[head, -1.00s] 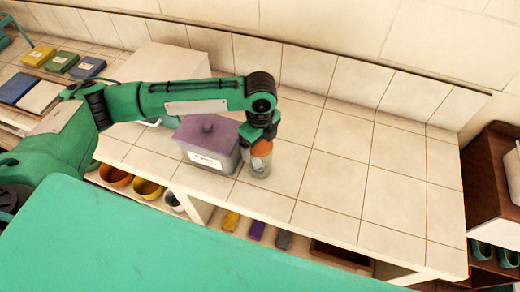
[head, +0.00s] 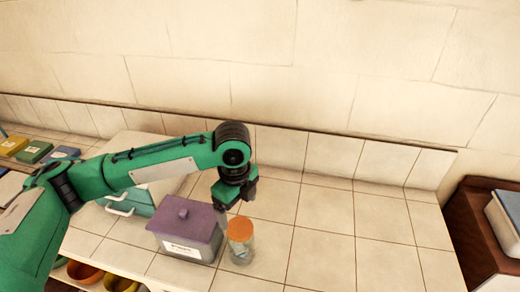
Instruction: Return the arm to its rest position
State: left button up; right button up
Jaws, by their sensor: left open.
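My left arm (head: 160,165) comes in from the left and reaches over the tiled counter. My left gripper (head: 234,198) points down, open and empty. The jar stands upright on the counter, just right of a purple lidded box (head: 186,232) with a white label. My right gripper is not in view.
A teal drawer box (head: 132,202) with white handles stands behind and left of the purple box. Yellow, green and blue items lie at the far left. The tiled counter (head: 330,225) is clear to the right. A brown shelf (head: 475,235) stands at the right edge.

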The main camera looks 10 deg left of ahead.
pick_arm(q)
jog(key=s+d+f+n+t+h, duration=0.2)
jog(key=s+d+f+n+h, duration=0.3)
jog(key=s+d+f+n, duration=0.3)
jog(key=s+a+f+n+t+y, duration=0.1)
jog(key=s+a+f+n+y, duration=0.1)
jog(key=s+a+f+n, duration=0.45)
jog(key=s+a+f+n+y, duration=0.35)
jog(key=s+a+n, duration=0.4)
jog(key=a, duration=0.25)
notch_tip(320, 180, down, 30)
jog(key=s+m, duration=0.1)
jog(key=s+a+f+g, duration=0.2)
jog(key=s+a+f, duration=0.1)
jog(key=s+f, duration=1.6)
jog(key=shift+f+m, duration=0.3)
jog(key=shift+f, duration=0.25)
